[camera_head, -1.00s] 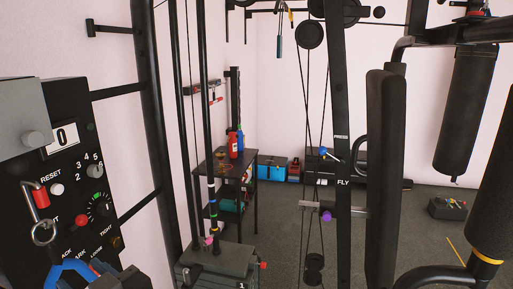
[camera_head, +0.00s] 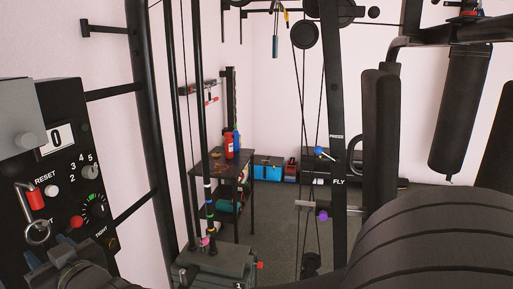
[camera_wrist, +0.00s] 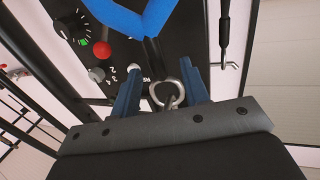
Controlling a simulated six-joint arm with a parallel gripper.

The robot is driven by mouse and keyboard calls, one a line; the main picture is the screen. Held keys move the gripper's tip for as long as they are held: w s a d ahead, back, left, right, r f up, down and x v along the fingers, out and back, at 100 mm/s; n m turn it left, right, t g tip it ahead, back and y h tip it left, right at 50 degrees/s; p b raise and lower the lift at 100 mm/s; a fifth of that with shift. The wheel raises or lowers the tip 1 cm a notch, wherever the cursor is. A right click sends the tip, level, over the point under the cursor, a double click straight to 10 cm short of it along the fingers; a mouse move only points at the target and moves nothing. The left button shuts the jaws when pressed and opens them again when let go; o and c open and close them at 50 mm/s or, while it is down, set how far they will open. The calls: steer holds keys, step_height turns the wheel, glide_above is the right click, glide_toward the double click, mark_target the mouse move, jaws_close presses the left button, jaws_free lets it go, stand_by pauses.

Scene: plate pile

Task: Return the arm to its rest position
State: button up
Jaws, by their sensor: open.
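In the wrist view, my gripper (camera_wrist: 161,68) has its two blue fingers spread apart. A metal ring (camera_wrist: 167,94) shows in the space between them, and I cannot tell whether it touches a finger. The black control panel (camera_wrist: 92,28) with a red knob and a dial lies beyond the fingers. In the head view, the same panel (camera_head: 60,115) is at the left, with a red-and-metal clip (camera_head: 36,200) and a ring on its front. Grey-black parts, probably my wrist, show at the lower left and cover the panel's bottom.
A cable machine's black upright (camera_head: 334,120) and pad (camera_head: 380,140) stand at the centre right. A black punching bag (camera_head: 459,110) hangs at the right. A dark shelf table (camera_head: 222,163) with a red bottle (camera_head: 229,146) stands behind. Grey floor (camera_head: 275,215) shows beyond the machine.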

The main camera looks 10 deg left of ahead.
steer(key=shift+x, duration=1.05)
steer(key=shift+d+r, duration=0.45)
steer(key=shift+d, duration=0.05)
